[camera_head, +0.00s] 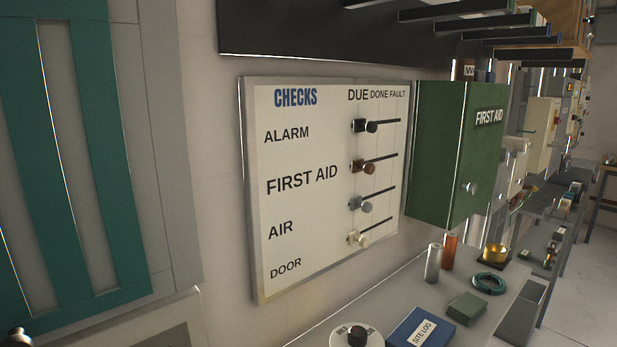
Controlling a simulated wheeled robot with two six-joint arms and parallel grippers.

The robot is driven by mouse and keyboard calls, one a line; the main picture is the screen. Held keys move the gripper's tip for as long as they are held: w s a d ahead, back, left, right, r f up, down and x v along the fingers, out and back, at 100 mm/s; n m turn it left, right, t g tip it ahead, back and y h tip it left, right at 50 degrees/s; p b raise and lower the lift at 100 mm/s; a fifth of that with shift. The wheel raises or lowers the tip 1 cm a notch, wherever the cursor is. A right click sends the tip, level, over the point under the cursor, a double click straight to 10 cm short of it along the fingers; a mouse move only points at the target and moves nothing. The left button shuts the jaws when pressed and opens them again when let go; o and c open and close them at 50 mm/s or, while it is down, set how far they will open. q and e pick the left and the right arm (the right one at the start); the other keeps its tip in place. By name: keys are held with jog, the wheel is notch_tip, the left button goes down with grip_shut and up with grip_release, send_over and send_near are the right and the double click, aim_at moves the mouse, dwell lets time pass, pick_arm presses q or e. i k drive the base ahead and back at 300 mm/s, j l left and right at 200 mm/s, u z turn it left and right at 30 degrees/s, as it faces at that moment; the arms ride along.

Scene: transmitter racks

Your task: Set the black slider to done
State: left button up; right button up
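The black slider (371,127) is on the ALARM row of the white CHECKS board (300,225). It sits at the left end of its dark slot, below the DUE heading. The slot runs on to the right past the DONE and FAULT headings. A brown slider (368,167), a grey slider (365,205) and a pale slider (360,240) are on the rows below, also at the left ends of their slots.
A green first aid cabinet (440,155) juts out right of the board. A dark shelf (300,30) hangs above. Below, the grey counter (390,300) holds a blue site log (412,328), a black knob (357,337), a green stack (466,308) and cylinders (433,263).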

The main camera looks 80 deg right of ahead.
aim_at(360, 125)
jog(key=z, duration=2.9)
